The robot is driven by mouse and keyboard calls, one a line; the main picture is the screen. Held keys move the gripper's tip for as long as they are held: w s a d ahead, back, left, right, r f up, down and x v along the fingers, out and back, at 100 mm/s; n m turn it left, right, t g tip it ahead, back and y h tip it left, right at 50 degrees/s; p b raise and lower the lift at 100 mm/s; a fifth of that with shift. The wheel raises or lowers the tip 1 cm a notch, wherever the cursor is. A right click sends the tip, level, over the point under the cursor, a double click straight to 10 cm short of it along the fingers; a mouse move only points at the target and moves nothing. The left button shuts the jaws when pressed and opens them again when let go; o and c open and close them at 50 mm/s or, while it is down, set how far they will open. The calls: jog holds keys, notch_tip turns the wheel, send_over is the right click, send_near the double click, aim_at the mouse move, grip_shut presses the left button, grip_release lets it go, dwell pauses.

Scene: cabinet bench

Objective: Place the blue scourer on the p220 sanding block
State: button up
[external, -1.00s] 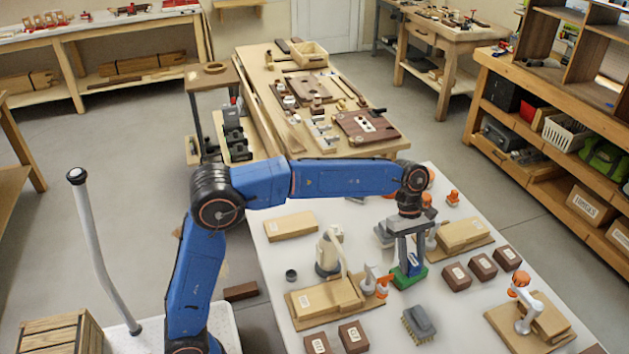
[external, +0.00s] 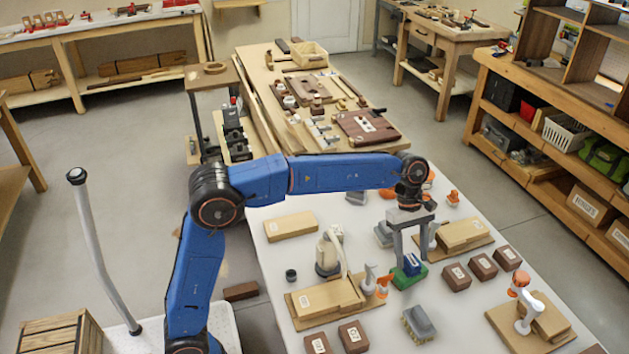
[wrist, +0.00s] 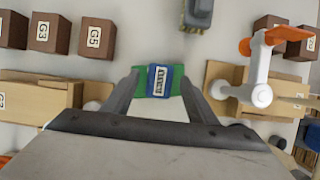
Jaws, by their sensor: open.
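The blue scourer (external: 412,264) is a small blue block with a pale label that I cannot read. It rests on top of a wider green block (external: 402,280), whose ends stick out on both sides in the wrist view (wrist: 139,82). This green block appears to be the p220 sanding block, but no p220 marking is legible. The blue scourer also shows in the wrist view (wrist: 158,80). My gripper (external: 409,262) is open, pointing down. Its fingers stand on either side of the blue scourer, with gaps visible in the wrist view.
A grey brush (external: 419,322) lies toward the table's front. Orange-headed spray bottles (external: 376,283) and a wooden board stand close on the left. Several labelled brown blocks (external: 456,277) sit to the right.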

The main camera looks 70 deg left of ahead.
jog(key=v, duration=1)
